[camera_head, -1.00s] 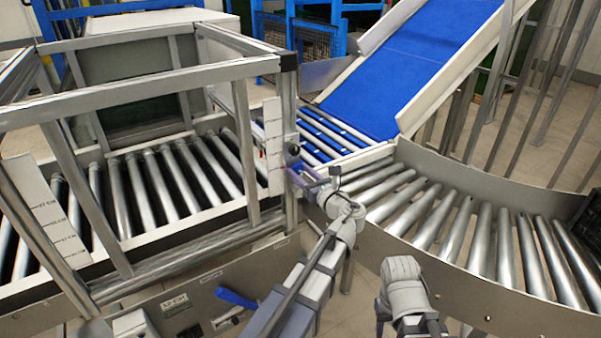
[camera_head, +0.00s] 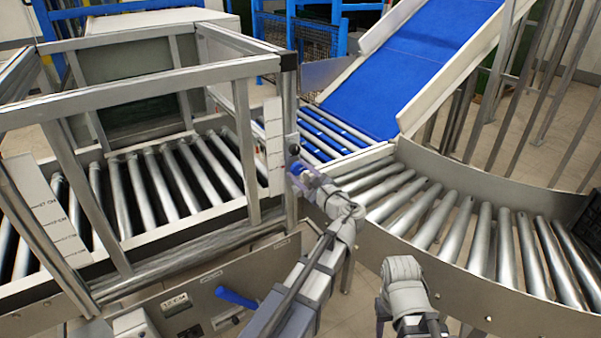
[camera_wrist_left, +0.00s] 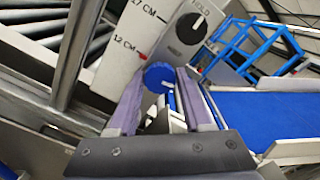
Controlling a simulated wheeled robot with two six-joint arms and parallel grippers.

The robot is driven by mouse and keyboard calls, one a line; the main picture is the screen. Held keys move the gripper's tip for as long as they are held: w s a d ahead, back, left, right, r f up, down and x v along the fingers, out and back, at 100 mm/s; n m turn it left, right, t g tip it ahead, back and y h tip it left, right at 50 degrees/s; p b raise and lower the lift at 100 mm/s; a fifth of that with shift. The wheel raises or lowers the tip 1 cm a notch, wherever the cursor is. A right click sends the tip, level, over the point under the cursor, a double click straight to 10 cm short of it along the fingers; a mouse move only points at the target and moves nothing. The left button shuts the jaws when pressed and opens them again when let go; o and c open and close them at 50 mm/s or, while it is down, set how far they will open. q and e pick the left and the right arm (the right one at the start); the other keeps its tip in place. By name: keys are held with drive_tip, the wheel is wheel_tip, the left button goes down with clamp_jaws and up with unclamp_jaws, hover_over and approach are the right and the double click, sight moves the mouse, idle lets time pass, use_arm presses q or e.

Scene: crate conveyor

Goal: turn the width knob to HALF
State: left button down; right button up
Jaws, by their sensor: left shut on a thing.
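A blue knob (camera_wrist_left: 158,76) sits on the pale scale plate (camera_wrist_left: 135,42), which is marked 27 CM and 12 CM, with a small red pointer by the 12 CM mark. My left gripper (camera_wrist_left: 165,100) is shut on the blue knob, one purple finger on each side. In the head view the blue knob (camera_head: 297,168) shows at the tip of my left gripper (camera_head: 304,180), by the frame's right post. I cannot read HALF anywhere.
The metal frame (camera_head: 140,96) stands over a roller bed at left. A blue belt (camera_head: 420,60) slopes up behind, and a curved roller conveyor (camera_head: 470,235) runs to the right.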

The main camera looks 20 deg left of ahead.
use_arm(q)
drive_tip(key=n, duration=0.4)
drive_tip(key=shift+n, duration=0.3)
drive_tip(key=n, duration=0.3)
drive_tip(key=shift+f+n, duration=0.1)
drive_tip(key=shift+n, duration=0.2)
drive_tip(key=n, duration=0.3)
drive_tip(key=shift+f+n, duration=0.1)
drive_tip(key=shift+n, duration=1.9)
drive_tip(key=shift+c, duration=1.6)
unclamp_jaws()
